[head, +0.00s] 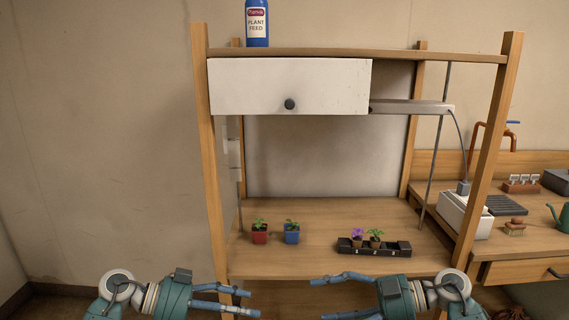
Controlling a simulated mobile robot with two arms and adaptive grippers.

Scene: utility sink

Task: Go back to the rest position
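My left gripper (252,302) shows at the bottom of the head view, left of centre, with its fingers apart and nothing between them. My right gripper (318,299) is at the bottom right of centre, also with its fingers apart and empty. The two face each other across a gap. Both appear in front of the wooden bench's front edge (330,272), touching nothing that I can see.
On the bench stand a red pot (260,236), a blue pot (291,236) and a black tray (396,250) holding two small plants. A white drawer (250,90) hangs above, with a plant feed bottle (257,22) on top. Wooden posts (488,150) frame the bench.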

